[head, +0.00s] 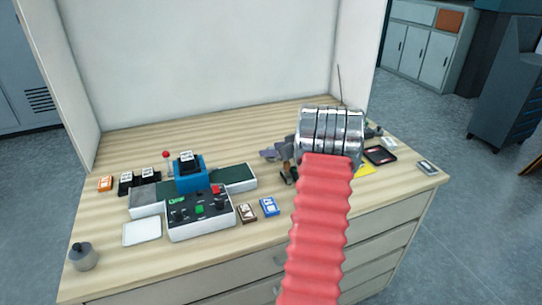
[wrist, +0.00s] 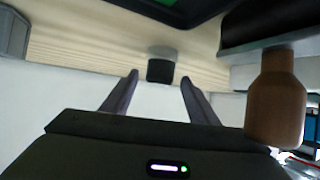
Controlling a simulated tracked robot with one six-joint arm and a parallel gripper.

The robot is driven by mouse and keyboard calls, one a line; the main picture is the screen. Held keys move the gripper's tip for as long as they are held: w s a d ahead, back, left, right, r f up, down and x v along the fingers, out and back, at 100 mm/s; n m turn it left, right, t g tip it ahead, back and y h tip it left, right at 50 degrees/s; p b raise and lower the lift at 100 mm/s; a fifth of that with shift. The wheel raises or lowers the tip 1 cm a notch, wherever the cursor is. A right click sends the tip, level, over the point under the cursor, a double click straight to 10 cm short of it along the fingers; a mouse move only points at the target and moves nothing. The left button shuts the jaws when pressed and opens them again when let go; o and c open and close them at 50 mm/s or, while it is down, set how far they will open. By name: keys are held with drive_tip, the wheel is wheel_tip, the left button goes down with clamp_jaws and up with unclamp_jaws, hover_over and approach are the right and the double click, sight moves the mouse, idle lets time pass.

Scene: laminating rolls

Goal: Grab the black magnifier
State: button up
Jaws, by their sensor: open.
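In the wrist view, a small black cylindrical object (wrist: 161,70), which looks like the black magnifier, stands on the pale wooden tabletop. My gripper (wrist: 160,78) is open, with one dark finger on each side of the line to this object. The fingertips are close to it, with a visible gap on both sides. Nothing is held. In the head view my red-sleeved arm and its metal rings cover most of the gripper area, and I cannot make out the magnifier there.
A brown wooden handle (wrist: 277,95) stands close to the right finger in the wrist view. The head view shows a control box (head: 200,214), a blue box (head: 269,206), a black tray (head: 380,155) and a grey pot (head: 83,257).

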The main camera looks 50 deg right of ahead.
drive_tip(key=shift+x, duration=2.65)
drive_tip(key=shift+d, duration=0.1)
drive_tip(key=shift+s, duration=0.1)
drive_tip(key=c, duration=1.1)
drive_tip(key=shift+r, duration=0.1)
drive_tip(key=shift+c, duration=0.2)
wheel_tip(320, 180, up, 10)
